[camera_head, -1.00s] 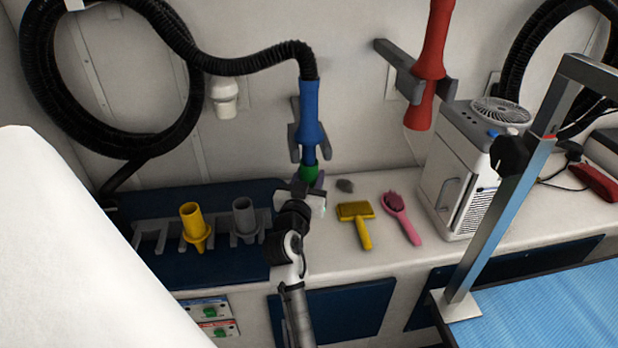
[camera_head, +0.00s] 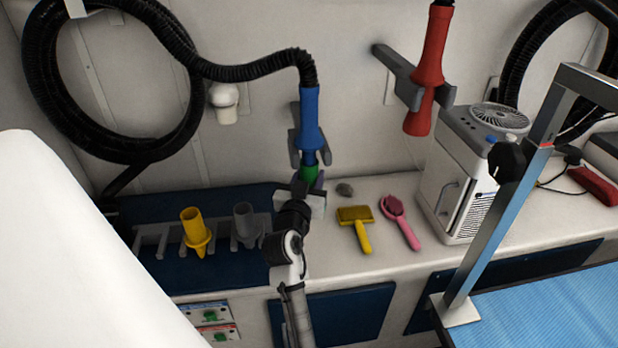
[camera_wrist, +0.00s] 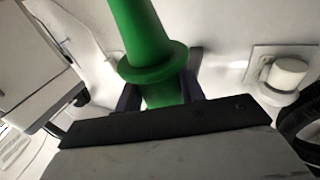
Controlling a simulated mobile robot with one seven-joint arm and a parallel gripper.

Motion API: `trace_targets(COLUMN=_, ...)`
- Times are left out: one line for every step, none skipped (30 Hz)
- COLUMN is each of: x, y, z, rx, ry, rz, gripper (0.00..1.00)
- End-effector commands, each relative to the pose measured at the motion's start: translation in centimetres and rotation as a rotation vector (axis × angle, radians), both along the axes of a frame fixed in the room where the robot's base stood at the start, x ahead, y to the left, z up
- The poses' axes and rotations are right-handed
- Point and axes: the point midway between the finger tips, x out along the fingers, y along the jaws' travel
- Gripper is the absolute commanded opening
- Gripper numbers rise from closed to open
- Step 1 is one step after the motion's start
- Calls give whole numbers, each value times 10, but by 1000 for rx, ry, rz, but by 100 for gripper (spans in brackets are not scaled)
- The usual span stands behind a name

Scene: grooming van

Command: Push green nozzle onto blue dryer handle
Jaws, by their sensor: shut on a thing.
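The blue dryer handle (camera_head: 309,119) hangs upright in a grey wall bracket, with a black hose running from its top. The green nozzle (camera_head: 309,173) is directly below the handle's lower end; from the head view I cannot tell whether it is seated on it. In the wrist view the green nozzle (camera_wrist: 148,40) stands between my fingers, its collar just above them. My gripper (camera_wrist: 160,95) is shut on the nozzle below the collar. In the head view my gripper (camera_head: 307,186) hides the nozzle's lower part. The blue handle is not visible in the wrist view.
A yellow nozzle (camera_head: 194,230) and a grey nozzle (camera_head: 245,224) stand in the rack at left. A yellow brush (camera_head: 355,216) and a pink brush (camera_head: 400,221) lie on the counter. A red dryer (camera_head: 431,62) hangs to the right, above a white fan unit (camera_head: 462,180).

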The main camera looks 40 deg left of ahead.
Motion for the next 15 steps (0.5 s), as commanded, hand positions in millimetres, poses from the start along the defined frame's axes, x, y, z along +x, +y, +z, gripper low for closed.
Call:
trace_targets(x=0, y=0, z=2, rx=0, ry=-1, rz=0, gripper=3)
trace_targets(x=0, y=0, z=2, rx=0, ry=-1, rz=0, gripper=3)
trace_targets(x=0, y=0, z=3, rx=0, ry=-1, rz=0, gripper=3)
trace_targets(x=0, y=0, z=3, rx=0, ry=-1, rz=0, gripper=3)
trace_targets(x=0, y=0, z=4, rx=0, ry=-1, rz=0, gripper=3)
trace_targets(x=0, y=0, z=4, rx=0, ry=-1, rz=0, gripper=3)
trace_targets(x=0, y=0, z=5, rx=0, ry=-1, rz=0, gripper=3)
trace_targets(x=0, y=0, z=5, rx=0, ry=-1, rz=0, gripper=3)
trace_targets(x=0, y=0, z=6, rx=0, ry=-1, rz=0, gripper=3)
trace_targets(x=0, y=0, z=6, rx=0, ry=-1, rz=0, gripper=3)
trace_targets(x=0, y=0, z=7, rx=0, ry=-1, rz=0, gripper=3)
trace_targets(x=0, y=0, z=7, rx=0, ry=-1, rz=0, gripper=3)
trace_targets(x=0, y=0, z=8, rx=0, ry=-1, rz=0, gripper=3)
trace_targets(x=0, y=0, z=8, rx=0, ry=-1, rz=0, gripper=3)
trace_targets(x=0, y=0, z=9, rx=0, ry=-1, rz=0, gripper=3)
